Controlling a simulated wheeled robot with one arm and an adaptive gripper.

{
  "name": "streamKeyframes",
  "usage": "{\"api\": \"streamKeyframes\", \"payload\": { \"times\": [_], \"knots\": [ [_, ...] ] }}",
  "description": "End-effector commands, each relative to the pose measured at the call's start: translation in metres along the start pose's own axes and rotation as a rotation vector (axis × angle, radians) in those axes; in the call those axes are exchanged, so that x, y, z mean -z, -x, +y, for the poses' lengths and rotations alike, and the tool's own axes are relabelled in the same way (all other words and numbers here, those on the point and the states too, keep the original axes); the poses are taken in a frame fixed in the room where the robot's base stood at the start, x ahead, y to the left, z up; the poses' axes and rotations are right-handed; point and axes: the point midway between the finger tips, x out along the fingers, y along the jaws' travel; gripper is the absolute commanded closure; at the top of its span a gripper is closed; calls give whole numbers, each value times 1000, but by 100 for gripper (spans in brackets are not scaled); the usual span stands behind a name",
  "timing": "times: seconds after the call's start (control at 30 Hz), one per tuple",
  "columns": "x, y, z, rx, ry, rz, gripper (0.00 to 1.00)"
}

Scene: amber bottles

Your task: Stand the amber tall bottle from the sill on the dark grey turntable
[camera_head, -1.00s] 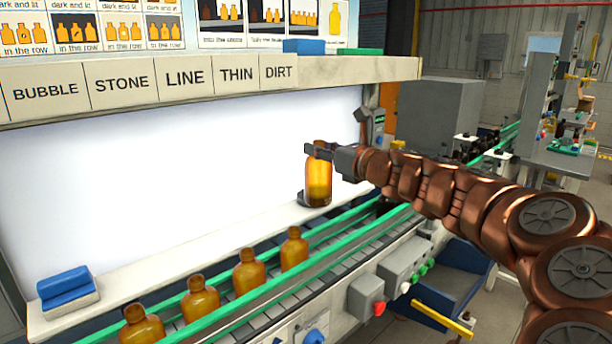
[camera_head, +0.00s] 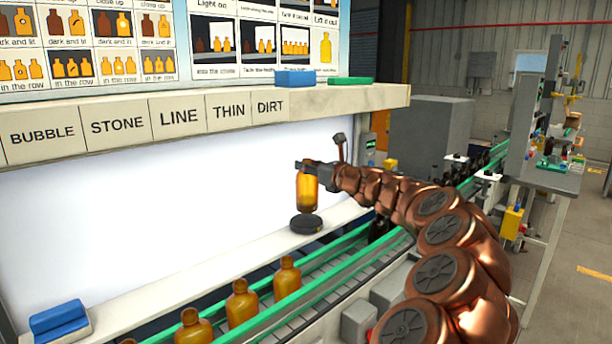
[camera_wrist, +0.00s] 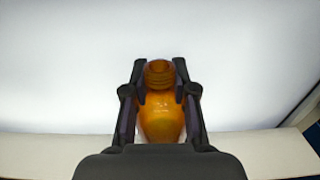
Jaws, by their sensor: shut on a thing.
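The amber tall bottle (camera_head: 307,194) hangs upright from my gripper (camera_head: 305,166) in the head view. Its base appears just above the dark grey turntable (camera_head: 306,224), a small round disc on the white sill; a slight gap seems to show between them. In the wrist view my gripper (camera_wrist: 160,85) has its two dark fingers on either side of the bottle's neck and shoulder (camera_wrist: 161,112), shut on it. The turntable is hidden in the wrist view.
Several amber bottles (camera_head: 241,301) stand in a row on the conveyor with green rails (camera_head: 345,243) in front of the sill (camera_head: 150,280). A blue block (camera_head: 58,316) lies at the sill's left end. A bright panel (camera_head: 150,200) stands behind.

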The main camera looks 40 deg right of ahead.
Motion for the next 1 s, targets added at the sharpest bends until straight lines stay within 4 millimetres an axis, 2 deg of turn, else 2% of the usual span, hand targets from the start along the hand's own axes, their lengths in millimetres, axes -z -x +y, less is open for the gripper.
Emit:
{"api": "streamKeyframes", "payload": {
  "times": [0.23,0.5,0.9,0.93,1.0],
  "knots": [
    [4,-8,-5,-1,-1,0,100],
    [33,-8,-5,-2,0,0,100],
    [38,-7,-5,-2,1,-1,100],
    [38,-7,-5,-2,1,0,70],
    [38,-7,-5,-2,2,0,63]
  ]
}}
